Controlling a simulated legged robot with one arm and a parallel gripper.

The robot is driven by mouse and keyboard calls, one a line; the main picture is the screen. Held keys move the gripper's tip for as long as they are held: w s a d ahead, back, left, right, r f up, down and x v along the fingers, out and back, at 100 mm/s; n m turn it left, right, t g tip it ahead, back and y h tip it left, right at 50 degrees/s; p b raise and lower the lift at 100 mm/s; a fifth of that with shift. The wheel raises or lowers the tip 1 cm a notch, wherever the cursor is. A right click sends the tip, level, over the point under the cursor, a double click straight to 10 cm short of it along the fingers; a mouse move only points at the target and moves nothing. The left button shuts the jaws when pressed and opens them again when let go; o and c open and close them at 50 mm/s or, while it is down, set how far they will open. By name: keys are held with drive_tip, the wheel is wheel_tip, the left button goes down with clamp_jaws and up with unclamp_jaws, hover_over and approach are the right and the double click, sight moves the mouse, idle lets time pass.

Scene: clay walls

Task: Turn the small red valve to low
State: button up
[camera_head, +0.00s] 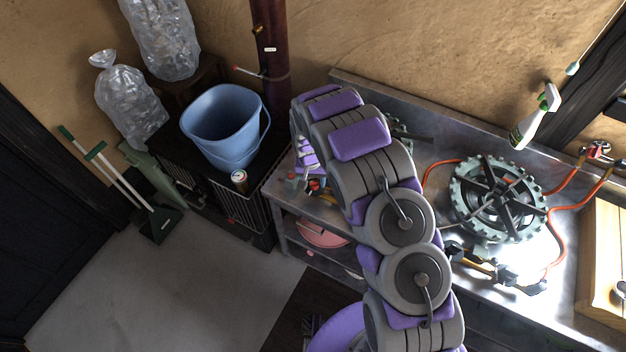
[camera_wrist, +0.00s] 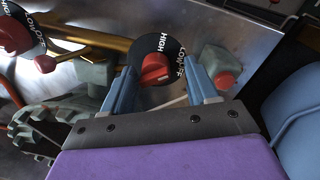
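In the wrist view, a red knob (camera_wrist: 154,68) sits on a round black dial (camera_wrist: 166,46) marked HIGH, LOW and OFF. Which mark the knob points to is not clear. My gripper (camera_wrist: 158,80) is open, with one blue-grey finger on each side of the knob. Whether the fingers touch it cannot be told. A second red knob (camera_wrist: 14,36) with a like dial is at the upper left. In the head view, my arm hides much of the small valve area; a bit of red (camera_head: 314,185) shows at the left end of the metal counter (camera_head: 440,150).
A large round burner (camera_head: 498,198) with orange hoses stands on the counter to the right. A grey-green fitting with a red end (camera_wrist: 224,80) is right of the dial. A blue bucket (camera_head: 222,125) and a can (camera_head: 239,177) stand on the black rack at left.

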wheel_tip(320, 180, up, 17)
drive_tip(key=a+p, duration=0.1)
idle(0.6)
drive_tip(key=shift+r, duration=0.1)
